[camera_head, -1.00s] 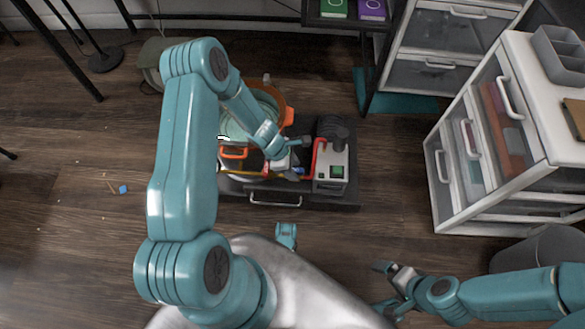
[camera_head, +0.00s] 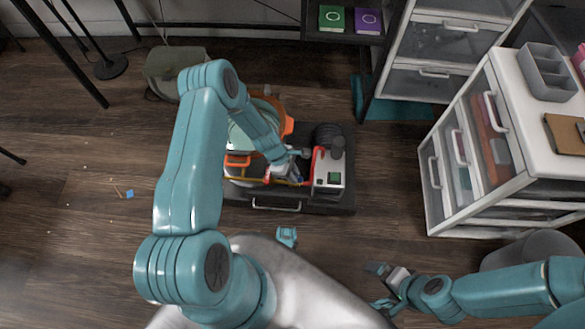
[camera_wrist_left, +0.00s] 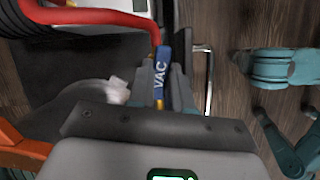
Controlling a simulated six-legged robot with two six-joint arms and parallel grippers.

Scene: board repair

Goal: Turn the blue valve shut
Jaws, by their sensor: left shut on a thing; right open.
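The blue valve handle (camera_wrist_left: 161,68), marked "VAC", sits at the end of a red hose (camera_wrist_left: 100,17) in the left wrist view. My left gripper (camera_wrist_left: 161,88) is shut on it, with one finger on each side. In the head view my left gripper (camera_head: 294,168) reaches down to the machine in front of the red-and-white unit (camera_head: 328,170); the valve is mostly hidden there by the wrist and fingers. My right gripper (camera_head: 384,285) is open and empty, low over the floor at the lower right.
The machine stands on a dark base with a drawer handle (camera_head: 276,208). An orange-rimmed bucket (camera_head: 287,126) is behind my left forearm. White drawer units (camera_head: 505,150) stand at the right, with a grey bin (camera_head: 530,250) below. The floor at left is mostly clear.

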